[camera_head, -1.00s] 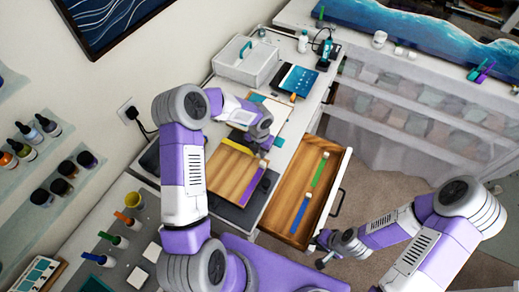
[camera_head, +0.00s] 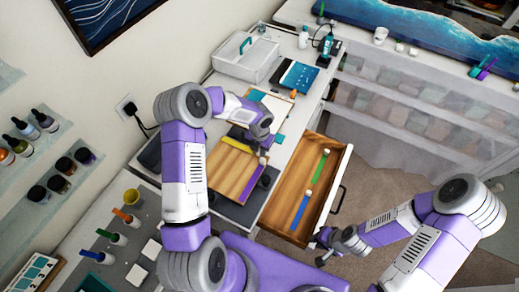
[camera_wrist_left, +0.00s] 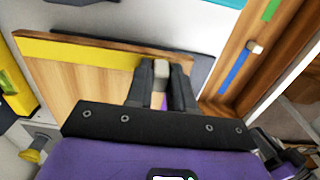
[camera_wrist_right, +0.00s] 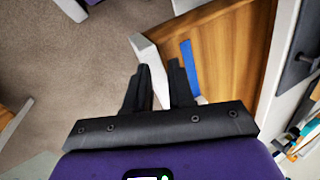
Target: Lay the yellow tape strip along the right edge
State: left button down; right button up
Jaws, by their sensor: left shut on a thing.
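The wooden board (camera_head: 232,171) lies on the worktop under my left arm. A yellow strip (camera_wrist_left: 80,52) runs along its far edge, and it shows partly in the head view (camera_head: 238,147). My left gripper (camera_wrist_left: 161,82) is at the board's right edge. My right gripper (camera_wrist_right: 157,75) is open and empty by the drawer's outer corner.
The open wooden drawer (camera_head: 325,199), right of the board, holds a blue strip (camera_head: 299,214) and a green strip (camera_head: 320,167). A white carry box (camera_head: 245,58) and a blue tablet (camera_head: 298,74) stand farther back. Cups and bottles (camera_head: 118,238) line the left side.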

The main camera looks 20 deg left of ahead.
pick_arm(q)
jog(key=shift+f, duration=0.15)
pick_arm(e)
jog(key=shift+f, duration=0.1)
pick_arm(q)
jog(key=shift+c, duration=1.3)
grip_release()
jog(key=shift+r+p, duration=1.65)
jog(key=shift+r, duration=0.45)
pick_arm(e)
jog(key=shift+r, duration=1.7)
pick_arm(q)
jog(key=shift+r, duration=0.95)
pick_arm(e)
jog(key=shift+r, duration=0.2)
